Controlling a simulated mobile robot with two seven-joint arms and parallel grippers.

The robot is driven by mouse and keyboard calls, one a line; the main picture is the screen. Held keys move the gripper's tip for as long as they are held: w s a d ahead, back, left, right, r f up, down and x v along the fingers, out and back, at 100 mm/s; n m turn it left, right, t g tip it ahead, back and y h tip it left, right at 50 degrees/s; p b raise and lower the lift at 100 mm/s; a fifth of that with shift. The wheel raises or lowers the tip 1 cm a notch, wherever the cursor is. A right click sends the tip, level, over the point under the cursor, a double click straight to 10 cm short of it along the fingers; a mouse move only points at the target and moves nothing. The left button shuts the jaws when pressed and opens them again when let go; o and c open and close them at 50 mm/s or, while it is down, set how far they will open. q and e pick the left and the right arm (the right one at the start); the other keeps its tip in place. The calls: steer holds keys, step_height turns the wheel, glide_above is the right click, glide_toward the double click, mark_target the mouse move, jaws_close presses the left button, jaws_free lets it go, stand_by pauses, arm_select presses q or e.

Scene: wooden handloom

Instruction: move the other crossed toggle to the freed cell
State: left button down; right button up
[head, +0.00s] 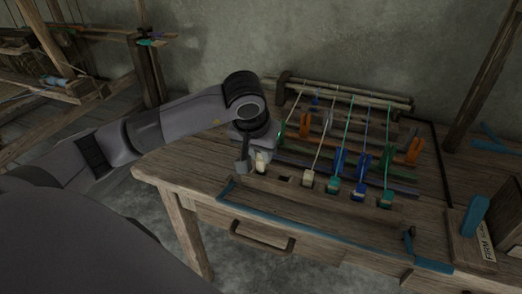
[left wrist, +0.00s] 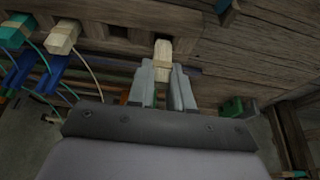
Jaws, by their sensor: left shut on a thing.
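My left gripper (head: 256,158) is at the left end of the toggle row and is shut on a cream toggle (head: 261,166). In the left wrist view, the held toggle (left wrist: 163,52) sticks out between the fingertips towards the wooden rail. I cannot tell whether its tip is inside a cell. An empty dark cell (head: 285,180) shows just right of it in the head view. Further right in the rail stand another cream toggle (head: 308,178), a teal one (head: 333,186), a blue one (head: 359,191) and a second teal one (head: 386,199). My right gripper is out of view.
Taut cords run from the toggles back to a rack of rods (head: 350,92), with blue, green and orange clips among them. A blue bar (head: 320,232) edges the table front. A wooden block with a blue piece (head: 474,215) stands at the right.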

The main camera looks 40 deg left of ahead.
arm_select(q)
steer(key=shift+f+b, duration=0.9)
steer(key=shift+f, duration=0.3)
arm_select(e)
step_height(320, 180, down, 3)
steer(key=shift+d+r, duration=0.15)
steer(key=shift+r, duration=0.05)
arm_select(q)
steer(key=c, duration=0.9)
jaws_free()
steer(key=shift+c, duration=0.2)
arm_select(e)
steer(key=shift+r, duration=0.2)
arm_select(q)
steer(key=shift+s+r, duration=0.15)
steer(key=shift+r, duration=0.4)
steer(key=shift+v, duration=3.05)
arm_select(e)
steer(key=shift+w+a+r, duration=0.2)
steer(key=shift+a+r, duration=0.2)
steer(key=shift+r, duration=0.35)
